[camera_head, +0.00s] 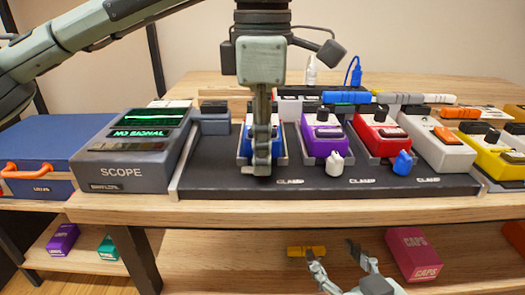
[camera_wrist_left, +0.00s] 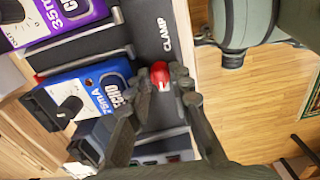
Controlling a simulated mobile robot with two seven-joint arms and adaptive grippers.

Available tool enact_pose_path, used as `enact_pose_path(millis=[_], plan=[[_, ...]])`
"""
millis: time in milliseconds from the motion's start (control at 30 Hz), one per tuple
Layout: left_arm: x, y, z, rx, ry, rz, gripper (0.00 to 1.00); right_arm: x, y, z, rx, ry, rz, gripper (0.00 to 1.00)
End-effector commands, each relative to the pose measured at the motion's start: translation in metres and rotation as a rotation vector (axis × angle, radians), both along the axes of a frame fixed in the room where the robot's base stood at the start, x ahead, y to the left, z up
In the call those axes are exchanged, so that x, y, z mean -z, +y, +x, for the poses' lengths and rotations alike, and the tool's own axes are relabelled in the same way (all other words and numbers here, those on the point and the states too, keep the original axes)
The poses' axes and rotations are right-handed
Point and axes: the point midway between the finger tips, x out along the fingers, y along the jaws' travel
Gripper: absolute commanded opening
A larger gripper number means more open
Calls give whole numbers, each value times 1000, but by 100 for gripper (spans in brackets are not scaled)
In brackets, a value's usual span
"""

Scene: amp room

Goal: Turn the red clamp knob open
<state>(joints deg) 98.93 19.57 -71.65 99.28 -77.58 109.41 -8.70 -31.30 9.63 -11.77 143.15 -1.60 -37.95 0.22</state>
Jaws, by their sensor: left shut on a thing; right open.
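The red clamp knob (camera_wrist_left: 160,75) shows in the left wrist view at the front edge of the dark pedal board, beside the "CLAMP" lettering. My left gripper (camera_wrist_left: 163,98) has its fingers closed around it, with the red top showing between them. In the head view my left gripper (camera_head: 262,168) points down in front of the blue pedal (camera_head: 246,140) and hides the red knob. A white knob (camera_head: 334,164) and a blue knob (camera_head: 402,163) stand at the board's front edge to the right. My right gripper (camera_head: 338,262) is open and empty, low in front of the table.
The scope box (camera_head: 130,160) reads "NO SIGNAL" and stands left of the board (camera_head: 215,183). A purple pedal (camera_head: 322,143), a red pedal (camera_head: 380,138) and further pedals stand to the right. The lower shelf holds a yellow item (camera_head: 306,251) and a pink box (camera_head: 414,254).

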Motion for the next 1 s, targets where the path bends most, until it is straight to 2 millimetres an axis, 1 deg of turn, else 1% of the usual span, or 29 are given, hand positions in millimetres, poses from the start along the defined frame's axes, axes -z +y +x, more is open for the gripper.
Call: enact_pose_path(millis=[267,633,667,800,1000], plan=[[-1,0,1,-48,-3,-1,0,-8,5,2,-9,-36,16,58],[-1,0,1,-51,-3,-2,0,-8,5,2,-9,-38,18,58],[-1,0,1,-51,-3,-2,24,-8,5,2,-9,-38,18,58],[-1,0,1,-50,-3,-1,42,-8,5,2,-9,-38,18,58],[0,0,1,-50,-2,-1,42,-8,5,2,-9,-37,17,58]])
